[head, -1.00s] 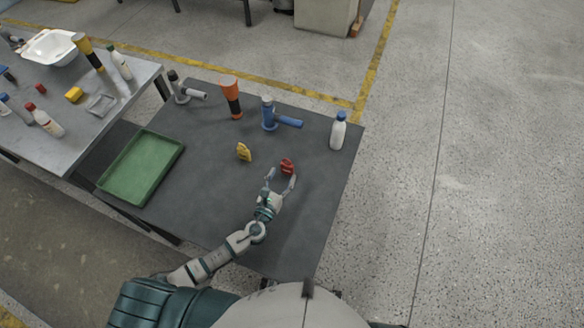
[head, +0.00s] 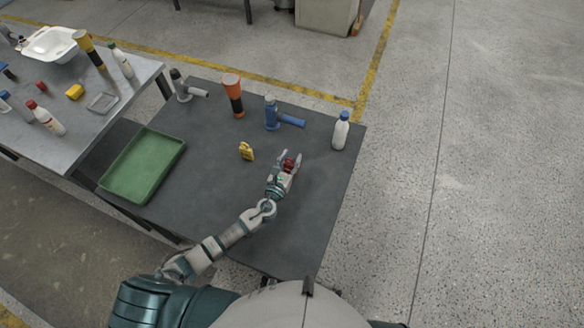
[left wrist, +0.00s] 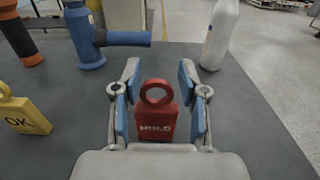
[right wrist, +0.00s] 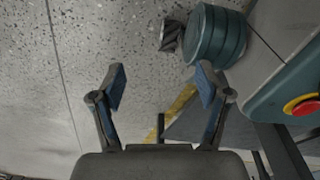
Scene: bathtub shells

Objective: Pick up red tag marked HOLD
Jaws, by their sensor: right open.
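The red tag (left wrist: 156,120) marked HOLD stands upright on the dark table, its ring at the top. My left gripper (left wrist: 158,95) is open, with one finger on each side of the tag and a visible gap on both sides. In the head view the red tag (head: 290,163) shows between the fingers of my left gripper (head: 288,160). My right gripper (right wrist: 160,88) is open and empty over the floor beside the table; it does not show in the head view.
A yellow tag (left wrist: 25,115) marked OK stands left of the red one. Behind are an orange-black tube (head: 232,95), a blue tool (head: 283,118) and a white bottle (head: 340,132). A green tray (head: 142,165) lies at the left. The table's front part is clear.

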